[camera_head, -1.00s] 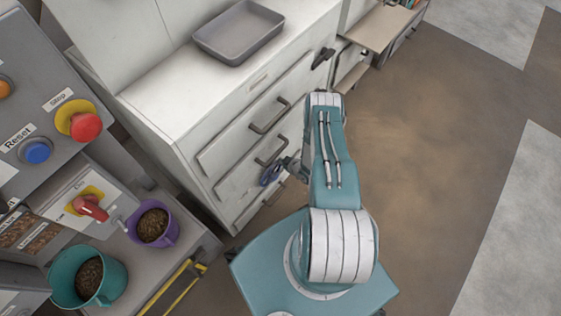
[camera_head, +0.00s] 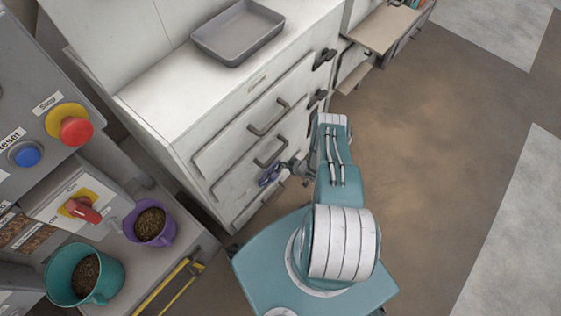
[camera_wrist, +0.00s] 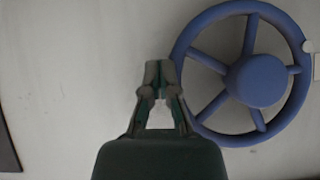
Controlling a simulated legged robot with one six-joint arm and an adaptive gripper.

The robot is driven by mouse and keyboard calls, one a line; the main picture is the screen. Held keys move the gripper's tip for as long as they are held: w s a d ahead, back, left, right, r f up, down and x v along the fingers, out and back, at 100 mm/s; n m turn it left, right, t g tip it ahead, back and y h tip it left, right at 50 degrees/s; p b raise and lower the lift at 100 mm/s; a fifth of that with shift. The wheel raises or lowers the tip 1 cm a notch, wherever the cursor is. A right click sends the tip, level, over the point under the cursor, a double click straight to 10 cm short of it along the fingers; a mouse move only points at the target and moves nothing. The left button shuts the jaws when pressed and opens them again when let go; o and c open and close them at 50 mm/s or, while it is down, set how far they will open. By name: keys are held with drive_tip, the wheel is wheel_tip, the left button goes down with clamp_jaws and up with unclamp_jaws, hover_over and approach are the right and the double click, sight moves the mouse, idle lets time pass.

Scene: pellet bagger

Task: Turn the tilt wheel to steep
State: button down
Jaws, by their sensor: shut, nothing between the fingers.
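The blue spoked tilt wheel (camera_wrist: 257,80) is on a pale panel at the right of the wrist view. A small round white knob or marker (camera_wrist: 308,46) shows at the upper right of its rim. My gripper (camera_wrist: 160,68) is shut and empty. Its fingertips appear just left of the wheel's rim in the picture; I cannot tell whether they touch it.
The white cabinet (camera_head: 182,130) has several dark handles and a grey tray (camera_head: 238,32) on top. A control panel with a red button (camera_head: 76,131) stands at left, above a purple mug (camera_head: 150,223) and a teal mug (camera_head: 85,273). The brown floor at right is clear.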

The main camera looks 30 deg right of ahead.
drive_tip(key=shift+s+a+f, duration=0.1)
drive_tip(key=shift+a+f, duration=0.1)
drive_tip(key=shift+f, duration=1)
drive_tip(key=shift+a+f, duration=0.1)
drive_tip(key=shift+f, duration=0.05)
